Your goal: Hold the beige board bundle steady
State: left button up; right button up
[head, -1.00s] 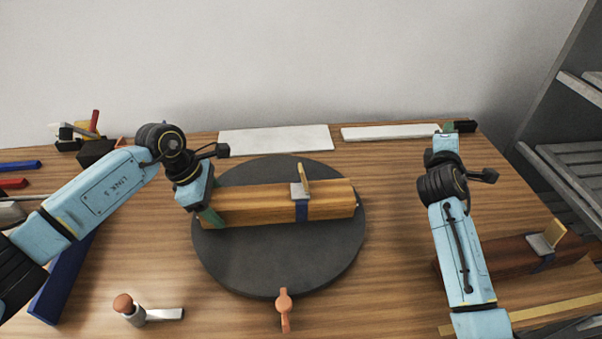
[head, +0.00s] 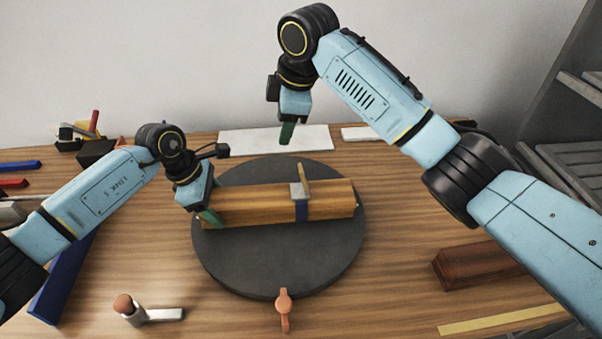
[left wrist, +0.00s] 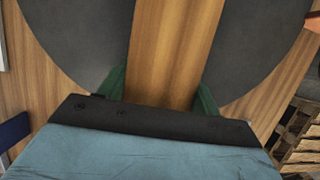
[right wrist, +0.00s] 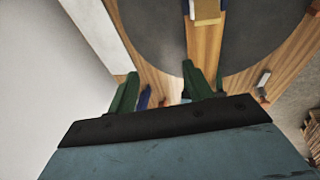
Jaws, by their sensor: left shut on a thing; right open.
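The beige board bundle (head: 255,205) lies across the dark round turntable (head: 285,265), with a blue strap and a grey buckle with a tan tab (head: 301,190) around it right of its middle. My left gripper (head: 210,217) is shut on the bundle's left end; in the left wrist view its green fingers (left wrist: 160,85) sit on both sides of the bundle (left wrist: 172,45). My right gripper (head: 287,135) is open and empty, raised behind the bundle near the back wall. In the right wrist view its green fingers (right wrist: 160,85) are apart, with the bundle (right wrist: 204,45) beyond them.
A dark red-brown block (head: 480,265) lies at the right, partly behind my right arm. A white slab (head: 240,142) lies behind the turntable.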

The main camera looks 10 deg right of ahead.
aim_at(300, 167)
jog(key=s, duration=0.1)
jog(key=s+d+r+g+h, duration=0.1)
jog(key=s, duration=0.1)
jog(key=s+d+r+g+h, duration=0.1)
jog(key=shift+s+d, duration=0.1)
jog(key=shift+s, duration=0.1)
jog(key=shift+s+d+g, duration=0.15)
jog(key=shift+s+g, duration=0.1)
jog(key=shift+g, duration=0.05)
jog(key=shift+s+d+f, duration=0.1)
jog(key=shift+s+f, duration=0.05)
jog(key=shift+f, duration=0.05)
notch_tip(300, 167, down, 12)
jog(key=shift+r, duration=0.25)
jog(key=shift+c, duration=0.4)
jog(key=c, duration=0.9)
jog(key=shift+h, duration=0.3)
